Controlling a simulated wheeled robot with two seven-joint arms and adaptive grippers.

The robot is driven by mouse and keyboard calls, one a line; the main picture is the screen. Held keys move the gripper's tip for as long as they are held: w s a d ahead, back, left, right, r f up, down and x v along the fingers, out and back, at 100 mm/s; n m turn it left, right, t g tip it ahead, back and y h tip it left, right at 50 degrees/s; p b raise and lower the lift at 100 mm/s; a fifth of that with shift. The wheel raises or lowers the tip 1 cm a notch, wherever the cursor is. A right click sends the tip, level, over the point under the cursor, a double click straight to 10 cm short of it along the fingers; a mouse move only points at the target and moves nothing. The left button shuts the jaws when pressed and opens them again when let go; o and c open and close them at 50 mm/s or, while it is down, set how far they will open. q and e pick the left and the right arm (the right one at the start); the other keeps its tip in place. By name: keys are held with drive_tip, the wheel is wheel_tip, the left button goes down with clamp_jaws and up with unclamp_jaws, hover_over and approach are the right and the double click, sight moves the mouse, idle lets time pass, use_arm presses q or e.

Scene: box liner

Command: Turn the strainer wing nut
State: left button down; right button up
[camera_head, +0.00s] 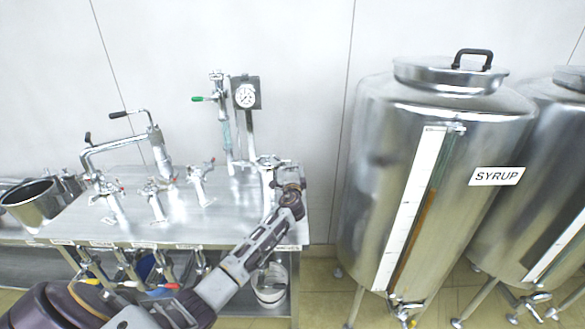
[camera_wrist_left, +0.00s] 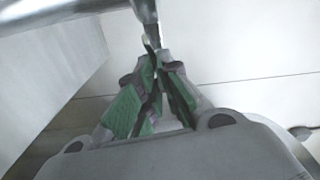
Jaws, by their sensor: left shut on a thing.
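The metal strainer (camera_head: 267,177) stands at the right end of the steel bench in the head view. My left gripper (camera_head: 290,174) is at the strainer's upper right side, and my wrist hides part of the contact. In the left wrist view, my left gripper (camera_wrist_left: 153,55) has its green-padded fingers brought together at the tips. They are shut on a small dark piece, apparently the wing nut (camera_wrist_left: 149,43), beneath a metal stem (camera_wrist_left: 146,14). The nut's shape and angle are mostly hidden by the fingers. My right gripper is in neither view.
A pressure gauge (camera_head: 245,96) stands on a pipe just behind the strainer. Several taps, including one at the bench's middle (camera_head: 200,184), line the steel bench (camera_head: 232,222). A large syrup tank (camera_head: 380,150) stands to the right. A white bucket (camera_head: 270,286) is below.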

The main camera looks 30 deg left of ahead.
use_arm(q)
drive_tip(key=shift+f+m, duration=0.1)
drive_tip(key=shift+m, duration=0.7)
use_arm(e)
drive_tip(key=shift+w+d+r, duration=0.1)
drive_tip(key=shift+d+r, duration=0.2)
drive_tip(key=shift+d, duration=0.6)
use_arm(q)
drive_tip(key=c, duration=1.7)
unclamp_jaws()
drive_tip(key=shift+o, duration=0.4)
drive_tip(key=v, duration=1.2)
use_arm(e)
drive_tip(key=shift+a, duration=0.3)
